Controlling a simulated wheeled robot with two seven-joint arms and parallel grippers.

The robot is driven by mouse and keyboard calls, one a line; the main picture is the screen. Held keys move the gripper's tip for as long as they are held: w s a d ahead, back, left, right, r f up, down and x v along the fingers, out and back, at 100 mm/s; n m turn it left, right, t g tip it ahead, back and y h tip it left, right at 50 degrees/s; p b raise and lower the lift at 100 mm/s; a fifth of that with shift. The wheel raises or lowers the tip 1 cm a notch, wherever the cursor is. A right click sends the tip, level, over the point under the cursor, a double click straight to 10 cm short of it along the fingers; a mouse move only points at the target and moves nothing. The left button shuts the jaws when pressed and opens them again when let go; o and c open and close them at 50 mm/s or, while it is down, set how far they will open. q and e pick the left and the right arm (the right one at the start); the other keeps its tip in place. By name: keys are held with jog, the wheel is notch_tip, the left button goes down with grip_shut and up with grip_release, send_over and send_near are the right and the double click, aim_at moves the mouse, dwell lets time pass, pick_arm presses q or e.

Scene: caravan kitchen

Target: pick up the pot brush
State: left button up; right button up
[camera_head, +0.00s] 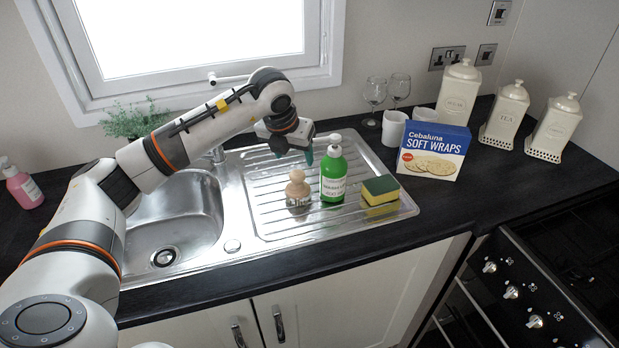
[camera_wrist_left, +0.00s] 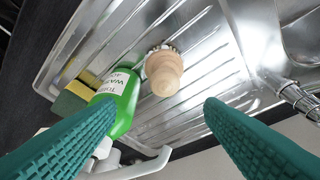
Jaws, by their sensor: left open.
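The pot brush (camera_head: 298,189) has a round pale wooden knob and a ring of bristles. It stands upright on the ribbed drainer (camera_head: 262,215) of the steel sink. My left gripper (camera_head: 294,158) is open and empty, above and behind the brush in the head view. In the left wrist view the brush (camera_wrist_left: 163,72) shows beyond the gap between the two green fingers of the left gripper (camera_wrist_left: 160,125), apart from both. My right gripper is in neither view.
A green soap bottle (camera_head: 333,176) stands close to the right of the brush, with a yellow and green sponge (camera_head: 380,190) beyond it. The sink bowl (camera_head: 170,225) lies left. A soft wraps box (camera_head: 433,151), mugs and glasses stand at the back right.

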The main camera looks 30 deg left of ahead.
aim_at(297, 172)
pick_arm(q)
jog(key=x, duration=0.1)
jog(key=p+x, duration=0.1)
jog(key=x, duration=0.1)
jog(key=s+p+x, duration=0.1)
jog(key=x, duration=0.1)
jog(key=shift+a+f, duration=0.15)
jog(key=shift+a, duration=0.05)
jog(key=shift+w+f, duration=0.3)
jog(key=shift+f, duration=0.05)
jog(key=p+x, duration=0.2)
jog(key=x, duration=0.2)
jog(key=shift+w+a+r, duration=0.1)
jog(key=shift+w+a, duration=0.05)
jog(key=shift+w, duration=0.05)
jog(key=shift+w+f, duration=0.15)
jog(key=shift+f, duration=0.2)
jog(key=shift+w+f, duration=0.1)
jog(key=shift+f, duration=0.1)
jog(key=c, duration=1.1)
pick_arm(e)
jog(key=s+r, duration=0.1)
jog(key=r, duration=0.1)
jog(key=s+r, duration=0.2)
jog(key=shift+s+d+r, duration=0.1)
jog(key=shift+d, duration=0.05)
